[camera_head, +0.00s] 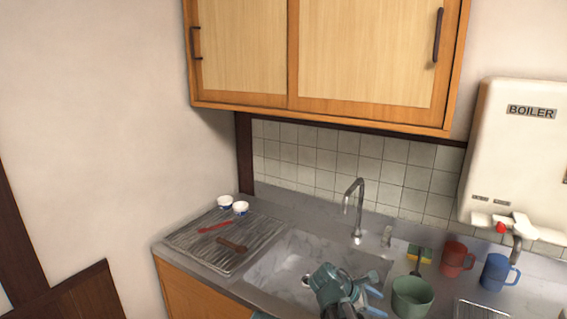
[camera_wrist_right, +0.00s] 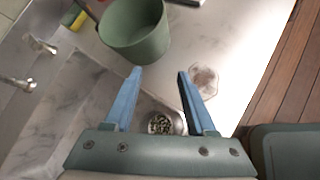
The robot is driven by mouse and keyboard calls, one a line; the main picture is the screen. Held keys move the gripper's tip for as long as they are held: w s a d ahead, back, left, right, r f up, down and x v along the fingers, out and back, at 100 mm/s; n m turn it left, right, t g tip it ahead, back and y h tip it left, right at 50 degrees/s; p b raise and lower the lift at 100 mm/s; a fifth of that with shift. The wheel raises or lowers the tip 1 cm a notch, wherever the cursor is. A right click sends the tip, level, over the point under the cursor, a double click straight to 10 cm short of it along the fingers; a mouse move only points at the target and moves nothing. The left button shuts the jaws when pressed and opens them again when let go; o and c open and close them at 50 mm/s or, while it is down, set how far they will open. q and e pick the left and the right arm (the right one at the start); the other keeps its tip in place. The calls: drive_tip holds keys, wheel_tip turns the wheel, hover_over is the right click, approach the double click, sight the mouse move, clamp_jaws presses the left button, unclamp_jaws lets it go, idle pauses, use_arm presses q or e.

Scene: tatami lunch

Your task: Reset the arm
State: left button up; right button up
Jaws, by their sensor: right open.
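My right gripper (camera_head: 376,293) is in the lower middle of the head view, over the right part of the sink. Its jaws are open and empty. In the wrist view the two blue fingers of the right gripper (camera_wrist_right: 159,74) stand apart with nothing between them. A green pot (camera_head: 412,297) stands on the counter just right of the gripper. In the wrist view the green pot (camera_wrist_right: 135,32) lies beyond the fingertips, and I cannot tell whether the left finger touches it. My left gripper does not show.
A red mug (camera_head: 455,258), a blue mug (camera_head: 495,272) and a sponge (camera_head: 425,254) stand at right. Cabinets (camera_head: 370,55) hang above.

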drive_tip(key=s+a+f+m+g+y, duration=0.1)
drive_tip(key=s+a+f+m+y, duration=0.1)
drive_tip(key=s+a, duration=0.4)
drive_tip(key=s+a+f+m+g+y, duration=0.1)
drive_tip(key=s+a+f+m+y, duration=0.1)
drive_tip(key=s+a+m, duration=0.4)
drive_tip(key=s+a+f+m+y, duration=0.3)
drive_tip(key=s+a+m+y, duration=0.1)
drive_tip(key=s+a, duration=0.3)
drive_tip(key=shift+a+g+y+p, duration=0.3)
drive_tip(key=shift+a+g+p, duration=0.1)
drive_tip(key=shift+a, duration=0.45)
